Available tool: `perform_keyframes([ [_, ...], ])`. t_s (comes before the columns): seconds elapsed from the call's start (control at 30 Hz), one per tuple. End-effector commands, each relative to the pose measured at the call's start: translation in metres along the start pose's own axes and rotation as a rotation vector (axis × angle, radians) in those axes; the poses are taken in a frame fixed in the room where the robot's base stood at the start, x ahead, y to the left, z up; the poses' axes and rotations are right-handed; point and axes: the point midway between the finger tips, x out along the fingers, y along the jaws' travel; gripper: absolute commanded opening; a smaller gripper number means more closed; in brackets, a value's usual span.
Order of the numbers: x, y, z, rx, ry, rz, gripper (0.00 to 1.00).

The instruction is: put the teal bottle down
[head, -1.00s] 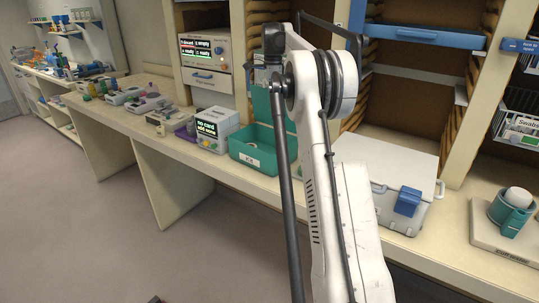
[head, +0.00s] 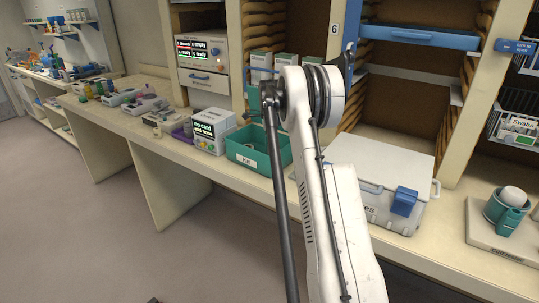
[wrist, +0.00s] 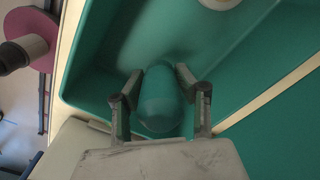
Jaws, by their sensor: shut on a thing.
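The teal bottle (wrist: 160,105) is between the two fingers of my gripper (wrist: 159,74) in the wrist view, and the gripper is shut on it. Behind the bottle is the inside of a teal-green bin (wrist: 95,62), close in colour to the bottle. I cannot tell whether the bottle touches the bin's floor. In the head view a teal bin (head: 250,159) with a white label stands on the counter. My gripper and the bottle are not clearly visible there, with my arm in front.
A white box with a lit screen (head: 212,130) stands left of the bin. A white cooler with a blue latch (head: 375,175) stands to its right. A white holder with a teal cup (head: 506,212) is at far right. Shelves rise behind the counter (head: 180,155).

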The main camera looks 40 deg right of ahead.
Motion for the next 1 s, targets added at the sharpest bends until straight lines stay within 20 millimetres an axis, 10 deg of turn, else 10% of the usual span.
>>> perform_keyframes([
  [0.73, 0.045, 0.0, 0.0, 0.0, 0.0, 0.0, 0.04],
  [0.77, 0.045, 0.0, 0.0, 0.0, 0.0, 0.0, 0.33],
  [1.0, 0.044, 0.0, 0.0, 0.0, 0.0, 0.0, 0.51],
])
